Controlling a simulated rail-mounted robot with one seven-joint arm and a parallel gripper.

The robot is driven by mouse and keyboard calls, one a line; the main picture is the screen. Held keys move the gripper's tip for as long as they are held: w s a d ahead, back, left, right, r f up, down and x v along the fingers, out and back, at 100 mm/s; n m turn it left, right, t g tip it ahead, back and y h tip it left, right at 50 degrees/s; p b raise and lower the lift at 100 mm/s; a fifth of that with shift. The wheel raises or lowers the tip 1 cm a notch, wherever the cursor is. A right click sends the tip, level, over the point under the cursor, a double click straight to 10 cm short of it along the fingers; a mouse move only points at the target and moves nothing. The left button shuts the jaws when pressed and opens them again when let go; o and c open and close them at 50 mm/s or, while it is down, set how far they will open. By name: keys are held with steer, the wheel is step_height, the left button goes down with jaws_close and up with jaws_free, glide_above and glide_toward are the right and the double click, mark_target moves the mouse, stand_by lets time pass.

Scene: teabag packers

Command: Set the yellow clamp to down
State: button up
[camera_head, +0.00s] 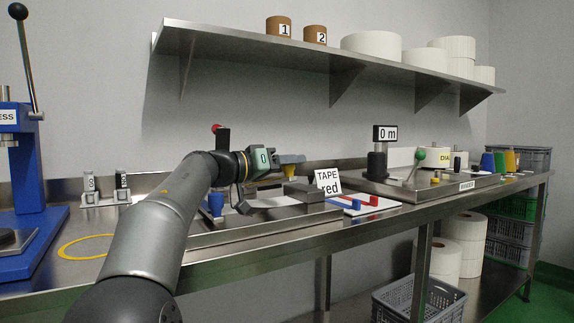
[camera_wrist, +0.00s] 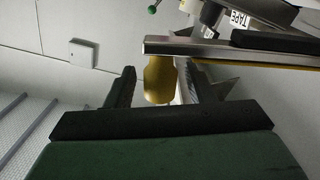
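The yellow clamp shows in the wrist view as a rounded yellow piece (camera_wrist: 158,80) between the two dark fingers of my gripper (camera_wrist: 156,88). A narrow gap shows beside it, so the fingers appear open around it rather than shut on it. The clamp's base and exact tilt are hidden by my gripper.
A blue press (camera_head: 40,190) stands at the left. A green-knobbed lever (camera_head: 419,155) and a 0 m display (camera_head: 386,134) stand to the right. A steel shelf (camera_head: 320,58) with rolls hangs above.

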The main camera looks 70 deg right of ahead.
step_height(320, 180, up, 3)
steer(key=shift+r+p, duration=0.1)
steer(key=shift+p, duration=0.8)
steer(key=s+a+r, duration=0.4)
steer(key=a+r, duration=0.5)
steer(key=a, duration=0.4)
steer(key=shift+a+r+p, duration=0.2)
steer(key=shift+r+p, duration=0.15)
steer(key=shift+r, duration=0.05)
